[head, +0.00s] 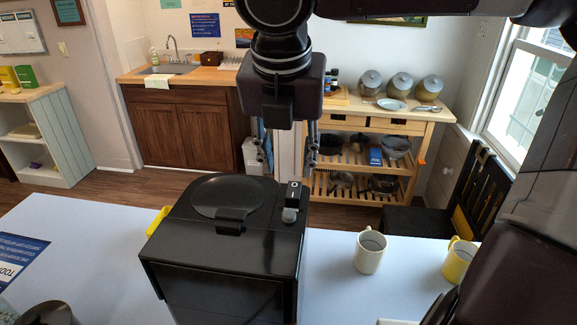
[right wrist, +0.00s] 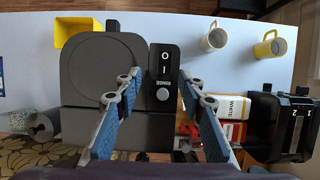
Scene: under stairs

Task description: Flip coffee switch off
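The black coffee machine (head: 215,240) stands on the light table, with a round lid on top. It also shows from above in the right wrist view (right wrist: 88,125). Its switch (head: 294,191) is a small black rocker at the right of its top, marked O and I in the right wrist view (right wrist: 165,62). A grey round knob (right wrist: 163,94) sits by it. I cannot tell which side is pressed. My right gripper (head: 288,162) points down above the switch, its fingers spread on either side and holding nothing. It also shows in the right wrist view (right wrist: 159,75). My left gripper is not in view.
A white mug (head: 370,251) and a yellow mug (head: 459,261) stand to the right. A yellow container (right wrist: 77,31) is behind the machine's left side. A white-labelled box (right wrist: 232,106) and a black appliance (right wrist: 285,120) are at right. The tabletop left of the machine is mostly clear.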

